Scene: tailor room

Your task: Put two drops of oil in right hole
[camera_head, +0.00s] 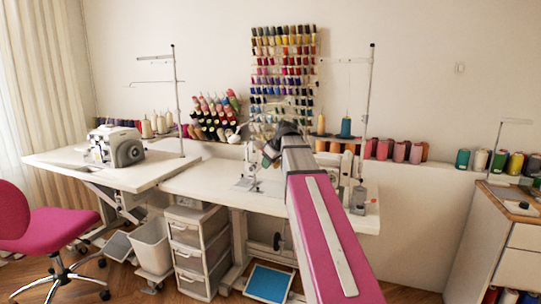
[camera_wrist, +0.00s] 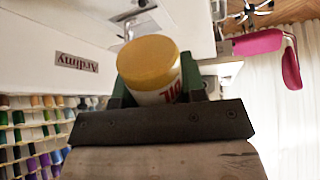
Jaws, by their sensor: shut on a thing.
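My gripper (camera_wrist: 156,84) is shut on the oil bottle (camera_wrist: 148,62), which has a yellow end and a white label with red lettering, in the wrist view. In the head view my arm reaches forward over the sewing table, and my gripper (camera_head: 268,152) is small and partly hidden by my arm, close to the sewing machine (camera_head: 250,165). The white machine body (camera_wrist: 60,58) with the label "Ardimy" fills the left of the wrist view. The bottle's nozzle and the right hole cannot be made out in either view.
The white table (camera_head: 205,182) holds the machine. A thread rack (camera_head: 284,70) and spool cones stand behind it. A serger (camera_head: 117,146) stands on the left table, near a pink chair (camera_head: 45,225). Drawers (camera_head: 195,250) stand below. A thread stand pole (camera_head: 367,110) rises at right.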

